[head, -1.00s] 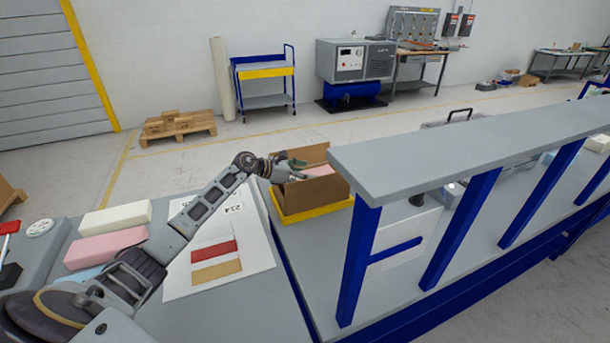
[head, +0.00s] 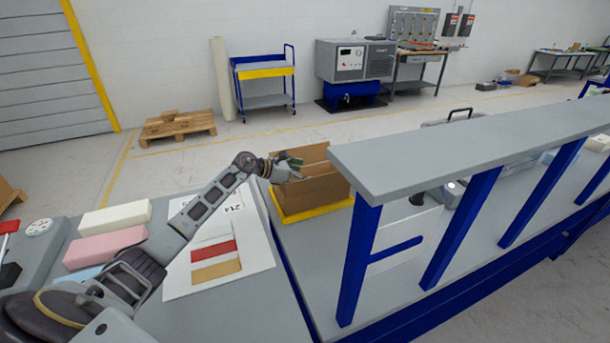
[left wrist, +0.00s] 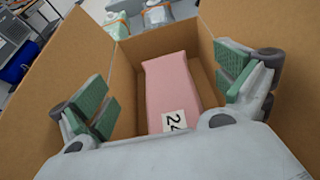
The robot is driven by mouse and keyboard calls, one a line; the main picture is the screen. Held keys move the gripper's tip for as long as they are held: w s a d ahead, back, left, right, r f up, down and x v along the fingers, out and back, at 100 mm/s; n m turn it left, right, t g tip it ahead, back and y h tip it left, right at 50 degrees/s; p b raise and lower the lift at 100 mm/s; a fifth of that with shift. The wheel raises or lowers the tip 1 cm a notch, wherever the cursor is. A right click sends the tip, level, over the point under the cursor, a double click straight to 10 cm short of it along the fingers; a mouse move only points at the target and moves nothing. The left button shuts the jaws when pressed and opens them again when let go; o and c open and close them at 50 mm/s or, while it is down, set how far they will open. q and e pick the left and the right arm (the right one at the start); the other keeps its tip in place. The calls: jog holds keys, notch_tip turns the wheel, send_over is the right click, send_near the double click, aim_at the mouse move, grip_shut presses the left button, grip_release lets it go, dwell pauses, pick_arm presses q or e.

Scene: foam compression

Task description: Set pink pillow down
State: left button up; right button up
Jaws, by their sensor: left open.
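The pink pillow (left wrist: 172,85) lies inside the cardboard box (left wrist: 126,66) in the left wrist view, with a white number label on its near end. It rests low in the box, between the walls. In the head view the box (head: 322,188) hides the pillow. My left gripper (left wrist: 170,92) is open above the box, its green-padded fingers spread on either side of the pillow and apart from it. In the head view the left gripper (head: 292,166) is at the box's left rim. My right gripper is not in view.
The box stands in a yellow tray (head: 288,217) on the grey bench. A pink foam block (head: 105,246) and a cream block (head: 115,217) lie at left. A white board (head: 255,262) with red and tan strips lies nearby. A raised grey shelf (head: 480,150) on blue posts stands right of the box.

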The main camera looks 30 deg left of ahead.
pick_arm(q)
jog(key=shift+r, duration=0.15)
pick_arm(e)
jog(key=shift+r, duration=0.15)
pick_arm(q)
jog(key=shift+r+p, duration=0.45)
jog(key=shift+p, duration=0.15)
jog(key=shift+s+a+r, duration=0.1)
jog(key=shift+a, duration=0.05)
jog(key=b+v, duration=0.2)
jog(key=v, duration=0.9)
jog(key=shift+s+r, duration=0.2)
jog(key=shift+s, duration=0.05)
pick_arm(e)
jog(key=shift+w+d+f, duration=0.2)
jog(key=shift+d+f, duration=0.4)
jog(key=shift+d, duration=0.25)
pick_arm(q)
jog(key=shift+a, duration=0.1)
jog(key=shift+c, duration=0.2)
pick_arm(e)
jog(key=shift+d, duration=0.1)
